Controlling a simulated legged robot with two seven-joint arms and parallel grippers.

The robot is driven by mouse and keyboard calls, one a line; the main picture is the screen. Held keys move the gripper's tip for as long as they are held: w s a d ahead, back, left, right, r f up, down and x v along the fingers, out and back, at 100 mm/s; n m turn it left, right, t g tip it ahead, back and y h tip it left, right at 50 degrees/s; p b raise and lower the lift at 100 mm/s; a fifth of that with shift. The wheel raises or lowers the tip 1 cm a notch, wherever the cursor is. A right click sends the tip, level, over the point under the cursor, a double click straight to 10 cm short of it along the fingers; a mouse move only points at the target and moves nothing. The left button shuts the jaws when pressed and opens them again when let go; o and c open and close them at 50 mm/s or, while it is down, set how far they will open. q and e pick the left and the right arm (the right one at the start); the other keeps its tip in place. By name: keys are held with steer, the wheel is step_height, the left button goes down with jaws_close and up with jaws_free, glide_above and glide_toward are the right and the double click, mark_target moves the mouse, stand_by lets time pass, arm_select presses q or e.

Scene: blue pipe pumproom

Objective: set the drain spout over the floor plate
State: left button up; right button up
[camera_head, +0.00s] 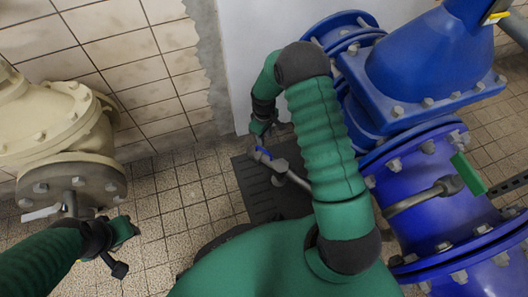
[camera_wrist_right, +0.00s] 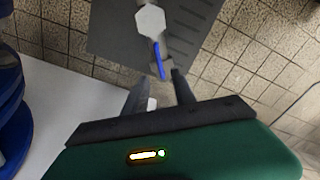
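A grey pipe fitting with a blue lever, which looks like the drain spout (camera_head: 281,168), sticks out from behind my right arm. In the head view it overlaps the dark floor plate (camera_head: 250,183); its height above the plate is unclear. The wrist view shows its pale hexagonal end (camera_wrist_right: 150,20) and blue lever (camera_wrist_right: 159,60) against the grey plate (camera_wrist_right: 110,35). My right gripper (camera_head: 262,128) is just beyond the lever. Its fingers (camera_wrist_right: 160,92) are apart, with the lever's end near their tips; contact is unclear. My left gripper (camera_head: 122,238) is far left, away from the spout; its fingers are unclear.
Large blue flanged pipes (camera_head: 425,180) fill the right side, with a grey curved pipe (camera_head: 418,197) and a green handle (camera_head: 468,173). A cream valve body (camera_head: 60,130) stands at left near my left arm. Tiled floor (camera_head: 180,205) lies open between.

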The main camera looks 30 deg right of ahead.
steer(key=f+b, duration=0.2)
steer(key=f, duration=0.2)
steer(key=f+b, duration=0.2)
steer(key=f, duration=0.2)
steer(key=shift+d+f, duration=0.2)
steer(key=shift+f, duration=0.4)
steer(key=shift+c, duration=0.4)
jaws_close()
